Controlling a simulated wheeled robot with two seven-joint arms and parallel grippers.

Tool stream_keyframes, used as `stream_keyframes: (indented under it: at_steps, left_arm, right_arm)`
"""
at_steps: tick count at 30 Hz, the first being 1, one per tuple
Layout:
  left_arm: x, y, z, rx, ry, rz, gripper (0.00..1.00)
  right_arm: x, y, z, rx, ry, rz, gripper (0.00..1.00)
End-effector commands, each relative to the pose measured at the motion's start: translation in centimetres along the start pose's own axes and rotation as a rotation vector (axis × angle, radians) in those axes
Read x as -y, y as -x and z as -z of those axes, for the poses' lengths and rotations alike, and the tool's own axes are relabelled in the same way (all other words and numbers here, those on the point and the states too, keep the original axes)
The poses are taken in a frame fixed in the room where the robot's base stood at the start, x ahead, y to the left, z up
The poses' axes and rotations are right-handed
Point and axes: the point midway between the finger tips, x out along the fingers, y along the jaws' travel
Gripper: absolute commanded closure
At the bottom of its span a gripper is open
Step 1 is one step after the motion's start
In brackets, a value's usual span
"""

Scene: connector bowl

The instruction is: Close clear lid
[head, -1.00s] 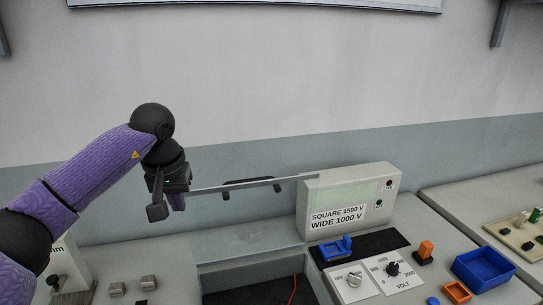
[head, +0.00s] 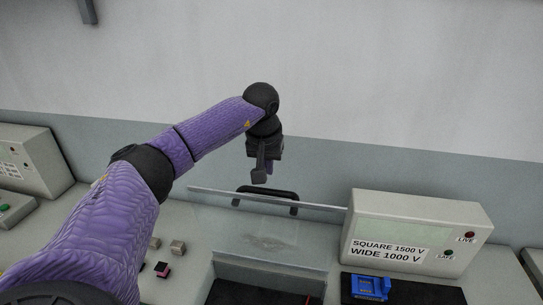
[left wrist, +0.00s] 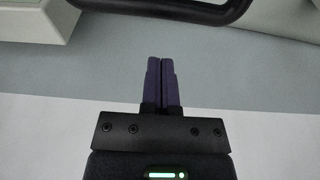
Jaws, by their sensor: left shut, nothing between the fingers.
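The clear lid (head: 318,206) stands raised and tilted over the bench box, its see-through pane and grey top edge visible in the head view. Its black bar handle (head: 283,194) lies along the top edge and also shows at the top of the left wrist view (left wrist: 190,14). The dark-floored box (head: 262,294) is open below the lid. My left gripper (head: 259,178) hangs just above and behind the handle in the head view, seemingly apart from it. Its purple fingers (left wrist: 161,68) are shut together and empty. My right gripper is out of view.
A labelled meter housing (head: 408,227) stands right of the lid, with a blue fixture (head: 370,287) in front of it. Small blocks (head: 177,247) lie left of the box. Another housing (head: 30,160) stands far left. The wall is close behind.

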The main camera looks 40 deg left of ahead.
Motion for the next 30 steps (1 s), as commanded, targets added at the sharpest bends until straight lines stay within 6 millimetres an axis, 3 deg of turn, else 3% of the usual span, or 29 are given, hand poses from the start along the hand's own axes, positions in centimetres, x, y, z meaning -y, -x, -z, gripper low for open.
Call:
stream_keyframes:
  at_steps: [6,15,30]
  left_arm:
    - [0.0,-4.8,-0.1,0.004,0.001,0.001,1.0]
    - [0.0,-2.3,-2.8,-0.001,-0.003,0.0,1.0]
    - [0.0,-2.4,-3.0,-0.01,-0.001,0.0,1.0]
  right_arm:
    - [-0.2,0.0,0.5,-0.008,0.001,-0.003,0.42]
    - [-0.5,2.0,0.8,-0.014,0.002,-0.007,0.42]
    - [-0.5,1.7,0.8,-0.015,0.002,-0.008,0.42]
